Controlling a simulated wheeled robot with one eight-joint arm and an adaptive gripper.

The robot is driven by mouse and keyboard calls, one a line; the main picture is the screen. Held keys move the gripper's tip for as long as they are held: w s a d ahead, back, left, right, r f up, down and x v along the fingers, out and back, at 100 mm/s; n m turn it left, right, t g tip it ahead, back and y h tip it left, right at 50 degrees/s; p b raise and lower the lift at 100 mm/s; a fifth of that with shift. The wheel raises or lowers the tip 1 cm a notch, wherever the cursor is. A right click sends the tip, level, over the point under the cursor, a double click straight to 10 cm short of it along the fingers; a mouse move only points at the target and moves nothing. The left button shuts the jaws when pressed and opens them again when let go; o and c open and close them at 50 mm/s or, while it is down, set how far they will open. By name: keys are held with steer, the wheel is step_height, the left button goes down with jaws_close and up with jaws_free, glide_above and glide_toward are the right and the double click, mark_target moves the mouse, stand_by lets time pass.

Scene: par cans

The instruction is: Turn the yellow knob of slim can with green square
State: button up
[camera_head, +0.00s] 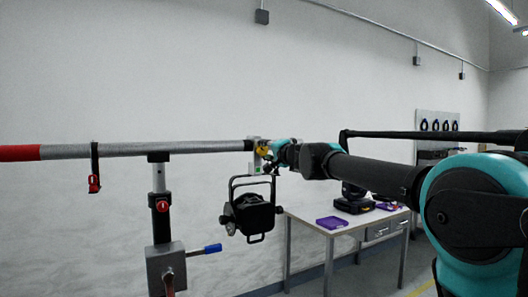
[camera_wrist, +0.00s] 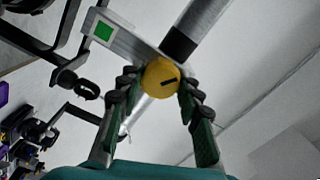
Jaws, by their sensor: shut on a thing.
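The yellow knob (camera_wrist: 161,78) sits between the two fingertips of my gripper (camera_wrist: 158,98) in the wrist view. It has a dark slot line across its face. The fingers are shut on it from both sides. A green square (camera_wrist: 103,32) on a pale plate shows just up and left of the knob. In the head view, my gripper (camera_head: 271,150) is at the clamp on the bar, with a bit of the yellow knob (camera_head: 262,150) visible. The black slim can (camera_head: 252,212) hangs below the clamp in its yoke. My fingers hide the knob's sides.
A grey bar with a red end (camera_head: 120,150) runs across on a stand (camera_head: 162,220) with a blue handle. A red-and-black clamp (camera_head: 94,183) hangs from it at left. A table (camera_head: 310,218) with a purple item (camera_head: 332,222) and black equipment stands behind at right.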

steer(key=m, duration=0.4)
steer(key=shift+m, duration=0.3)
steer(key=shift+f+m, duration=0.1)
steer(key=shift+m, duration=1.5)
steer(key=o, duration=1.2)
steer(key=shift+c, duration=0.2)
steer(key=v, duration=1.2)
steer(key=shift+f, duration=0.1)
